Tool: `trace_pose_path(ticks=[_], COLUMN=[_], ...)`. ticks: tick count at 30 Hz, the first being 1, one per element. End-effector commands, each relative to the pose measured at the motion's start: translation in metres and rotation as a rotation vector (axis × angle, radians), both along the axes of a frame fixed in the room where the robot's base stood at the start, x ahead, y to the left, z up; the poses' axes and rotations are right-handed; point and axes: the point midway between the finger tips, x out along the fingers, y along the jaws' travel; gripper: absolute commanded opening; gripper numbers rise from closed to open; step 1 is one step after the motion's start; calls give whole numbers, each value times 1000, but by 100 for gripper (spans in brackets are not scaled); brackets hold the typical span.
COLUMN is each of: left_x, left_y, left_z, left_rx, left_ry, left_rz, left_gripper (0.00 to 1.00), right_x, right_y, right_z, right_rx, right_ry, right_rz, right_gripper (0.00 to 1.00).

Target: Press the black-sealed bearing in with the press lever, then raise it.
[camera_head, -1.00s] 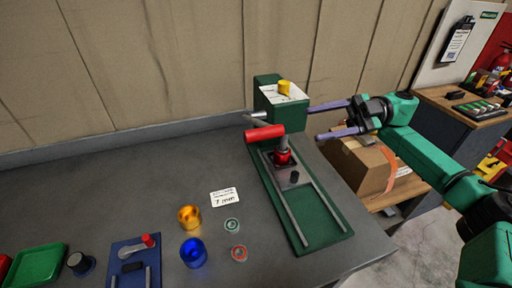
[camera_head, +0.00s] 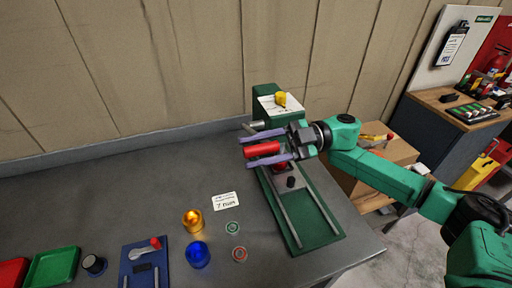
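The green press (camera_head: 324,222) stands at the right of the grey table, with two rails along its base. Its lever's red handle (camera_head: 262,149) points left, near the top of the press. My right gripper (camera_head: 244,151) is open, with one purple finger above and one below the handle and a gap visible on both sides. The red ram is mostly hidden behind the gripper. A small black piece (camera_head: 291,182) is at the press bed. I cannot make out the black-sealed bearing. My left gripper is not in view.
A green-sealed ring (camera_head: 232,228), a red-sealed ring (camera_head: 239,254), an orange cup (camera_head: 193,220), a blue cup (camera_head: 197,255) and a card (camera_head: 226,201) lie left of the press. A blue fixture (camera_head: 140,262) and green tray (camera_head: 53,267) are further left.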

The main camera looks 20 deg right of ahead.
Motion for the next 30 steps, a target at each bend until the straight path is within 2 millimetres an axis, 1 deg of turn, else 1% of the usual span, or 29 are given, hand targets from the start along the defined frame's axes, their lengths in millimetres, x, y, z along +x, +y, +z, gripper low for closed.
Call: trace_pose_path(ticks=[1,3,30], left_x=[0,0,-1], left_y=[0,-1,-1], left_z=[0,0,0], left_rx=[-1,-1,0], left_ry=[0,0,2], left_rz=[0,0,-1], left_gripper=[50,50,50], right_x=[0,0,0], right_y=[0,0,-1], right_z=[0,0,0], right_rx=[0,0,0], right_ry=[0,0,3], right_rz=[0,0,-1], right_gripper=[25,0,0])
